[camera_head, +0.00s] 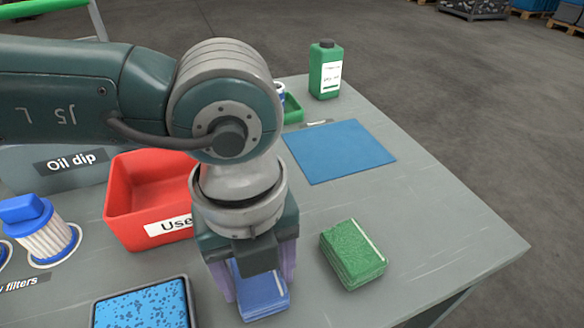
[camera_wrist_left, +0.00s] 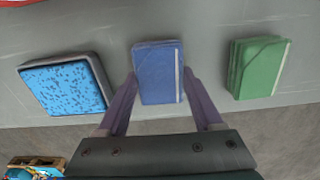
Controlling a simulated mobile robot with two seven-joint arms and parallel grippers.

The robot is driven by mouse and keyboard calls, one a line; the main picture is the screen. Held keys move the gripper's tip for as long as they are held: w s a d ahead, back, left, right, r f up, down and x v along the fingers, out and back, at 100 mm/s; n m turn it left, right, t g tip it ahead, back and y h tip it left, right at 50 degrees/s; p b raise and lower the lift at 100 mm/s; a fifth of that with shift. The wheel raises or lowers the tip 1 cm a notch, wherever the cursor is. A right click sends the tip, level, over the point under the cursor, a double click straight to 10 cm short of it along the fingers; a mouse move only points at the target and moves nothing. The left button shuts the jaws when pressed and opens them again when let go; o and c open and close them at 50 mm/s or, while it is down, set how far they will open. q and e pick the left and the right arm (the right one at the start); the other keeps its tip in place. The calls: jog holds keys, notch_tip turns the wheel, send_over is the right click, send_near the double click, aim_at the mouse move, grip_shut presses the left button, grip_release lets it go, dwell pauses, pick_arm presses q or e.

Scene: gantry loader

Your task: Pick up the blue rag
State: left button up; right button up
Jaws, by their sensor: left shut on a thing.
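The blue rag (camera_head: 264,302) is a folded stack with a pale stripe along one side, lying at the front of the grey table. In the left wrist view the blue rag (camera_wrist_left: 156,75) sits between the two purple fingers. My left gripper (camera_head: 255,276) points down over it and is shut on it, one finger against each side; the gripper also shows in the left wrist view (camera_wrist_left: 160,83). The arm and gripper hide the rag's far part in the head view. I cannot tell whether the rag is clear of the table. My right gripper is not in view.
A folded green rag stack (camera_head: 353,256) lies right of the blue rag. A speckled blue pad in a dark tray (camera_head: 187,290) is at left. A red bin (camera_head: 125,200), white-and-blue filter (camera_head: 45,238), blue mat (camera_head: 340,152) and green bottle (camera_head: 325,72) stand farther back. The right table edge is clear.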

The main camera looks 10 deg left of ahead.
aim_at(257, 278)
pick_arm(q)
jog(key=shift+r, duration=0.55)
notch_tip(257, 278, up, 19)
jog(key=p, duration=0.3)
